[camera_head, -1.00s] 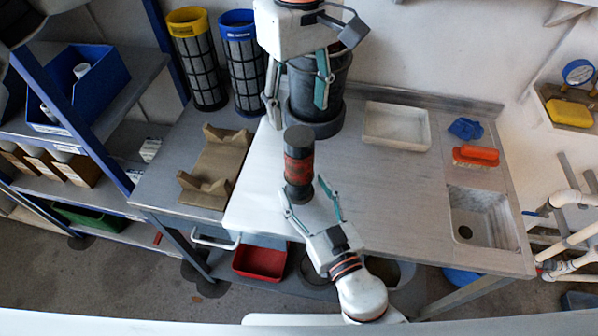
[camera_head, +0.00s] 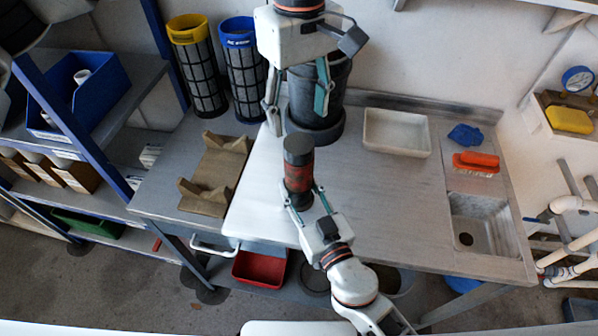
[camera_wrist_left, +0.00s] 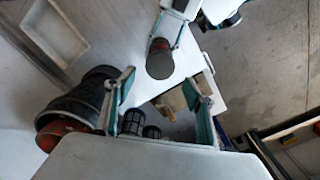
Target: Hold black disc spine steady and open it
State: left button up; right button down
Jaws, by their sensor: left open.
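The black disc spine (camera_head: 298,172) is an upright cylinder with a dark cap and a red-brown middle, standing on the pale worktop. In the left wrist view its round grey top (camera_wrist_left: 160,64) shows, with red below. My right gripper (camera_head: 304,190) comes from the near side, with its fingers around the lower part of the spine, seemingly closed on it. It also shows in the left wrist view (camera_wrist_left: 166,32). My left gripper (camera_head: 297,112) points down above and behind the spine, open and empty. Its spread fingers show in the left wrist view (camera_wrist_left: 160,98).
A dark bucket (camera_head: 338,85) stands just behind my left gripper. A brown cradle (camera_head: 216,170) and two mesh filters, yellow-topped (camera_head: 195,62) and blue-topped (camera_head: 243,60), stand left. A white tray (camera_head: 397,132), orange brush (camera_head: 476,162) and sink (camera_head: 482,222) lie right. The middle worktop is clear.

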aim_at(299, 143)
pick_arm(q)
jog(key=m, duration=0.8)
jog(key=shift+f+m, duration=0.1)
jog(key=shift+m, duration=0.3)
jog(key=shift+f, duration=3.9)
jog(key=shift+c, duration=0.3)
